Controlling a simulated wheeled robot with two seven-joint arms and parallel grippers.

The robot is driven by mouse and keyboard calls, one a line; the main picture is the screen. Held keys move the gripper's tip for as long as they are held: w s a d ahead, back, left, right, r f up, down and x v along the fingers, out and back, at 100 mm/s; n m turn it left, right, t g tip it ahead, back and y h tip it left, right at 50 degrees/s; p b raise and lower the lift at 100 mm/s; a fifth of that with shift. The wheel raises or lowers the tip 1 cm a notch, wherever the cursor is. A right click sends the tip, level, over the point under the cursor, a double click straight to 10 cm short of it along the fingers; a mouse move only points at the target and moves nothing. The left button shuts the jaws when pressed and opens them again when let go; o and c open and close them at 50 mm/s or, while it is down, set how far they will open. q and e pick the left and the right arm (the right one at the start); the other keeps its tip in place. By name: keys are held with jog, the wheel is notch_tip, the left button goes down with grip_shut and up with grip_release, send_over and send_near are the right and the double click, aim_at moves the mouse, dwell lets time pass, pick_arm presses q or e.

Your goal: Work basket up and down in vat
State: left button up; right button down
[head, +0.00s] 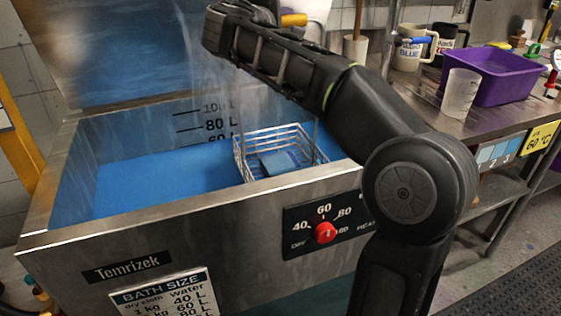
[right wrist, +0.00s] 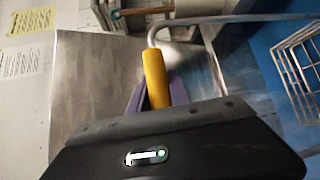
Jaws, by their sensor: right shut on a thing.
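The steel vat (head: 150,235) holds blue liquid (head: 160,170). The wire basket (head: 262,140) is inside it, near its right end, with its upper wires above the liquid and a folded blue cloth (head: 281,162) in it. How deep its bottom sits is hidden. In the right wrist view the basket (right wrist: 297,68) shows at the right edge. My right gripper (head: 286,18), above the vat, is shut on the basket's yellow handle grip (right wrist: 154,78); a bent metal rod (right wrist: 215,19) runs from the grip. My forearm hides part of the vat's far side. My left gripper is out of view.
A red heater knob (head: 325,233) is on the vat's front. On the steel bench at right stand a purple tub (head: 490,75), a clear beaker (head: 460,93) and a white mug (head: 408,47). Pale steam hangs over the vat. Its left part is free of objects.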

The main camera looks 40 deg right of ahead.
dwell(0.5)
pick_arm(q)
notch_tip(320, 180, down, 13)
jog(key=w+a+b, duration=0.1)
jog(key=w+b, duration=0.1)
jog(key=b, duration=1.1)
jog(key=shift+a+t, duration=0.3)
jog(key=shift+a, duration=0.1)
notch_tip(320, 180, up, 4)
jog(key=p, duration=0.4)
